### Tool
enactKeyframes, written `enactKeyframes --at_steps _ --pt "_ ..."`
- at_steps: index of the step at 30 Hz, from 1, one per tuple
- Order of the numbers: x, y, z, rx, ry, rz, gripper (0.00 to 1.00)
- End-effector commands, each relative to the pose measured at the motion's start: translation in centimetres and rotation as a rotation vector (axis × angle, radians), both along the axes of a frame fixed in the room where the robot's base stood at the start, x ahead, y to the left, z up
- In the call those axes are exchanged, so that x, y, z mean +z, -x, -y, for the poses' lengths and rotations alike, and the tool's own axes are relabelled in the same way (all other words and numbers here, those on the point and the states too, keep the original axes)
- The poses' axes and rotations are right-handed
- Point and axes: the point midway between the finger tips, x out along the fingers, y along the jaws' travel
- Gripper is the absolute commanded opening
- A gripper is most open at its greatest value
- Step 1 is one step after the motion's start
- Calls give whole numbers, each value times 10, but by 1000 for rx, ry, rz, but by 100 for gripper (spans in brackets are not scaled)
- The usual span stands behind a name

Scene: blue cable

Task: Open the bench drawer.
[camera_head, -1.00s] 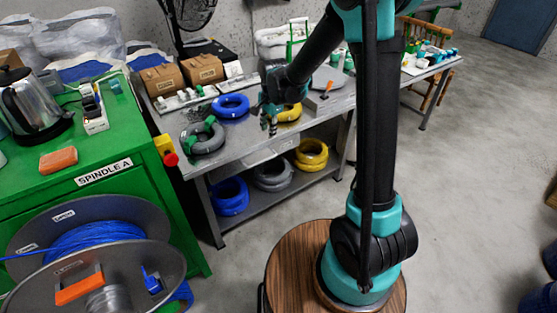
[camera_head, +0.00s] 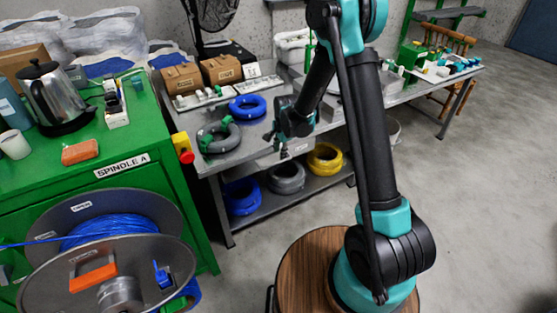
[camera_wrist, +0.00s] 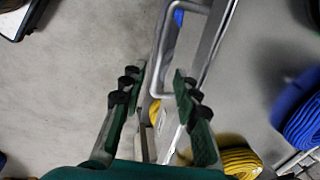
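The grey metal bench (camera_head: 215,165) stands behind the green cabinet, with its drawer front (camera_head: 297,147) under the top, partly covered by my gripper. My gripper (camera_head: 280,146) is at the bench's front edge, pointing down. In the wrist view, my gripper (camera_wrist: 158,82) is open, with green fingers and black pads apart and nothing held. A grey bar handle (camera_wrist: 162,48) runs from the top of the picture toward the fingertips, nearer the right finger. Whether it lies between the fingers or below them I cannot tell. The drawer looks closed.
Cable coils lie on the bench and its lower shelf, including a blue coil (camera_head: 247,107) and a yellow coil (camera_head: 325,158). A red button box (camera_head: 184,150) sits at the bench's left end. The green cabinet (camera_head: 140,175) and cable spool (camera_head: 110,240) stand left. Floor at right is clear.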

Motion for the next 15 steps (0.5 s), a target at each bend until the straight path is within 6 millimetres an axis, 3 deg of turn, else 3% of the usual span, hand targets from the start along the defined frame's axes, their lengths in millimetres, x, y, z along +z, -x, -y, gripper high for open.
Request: enactKeyframes --at_steps 6,15 --pt "-32 -5 -4 0 0 0 31" --pt "-52 -8 -5 0 0 0 31"
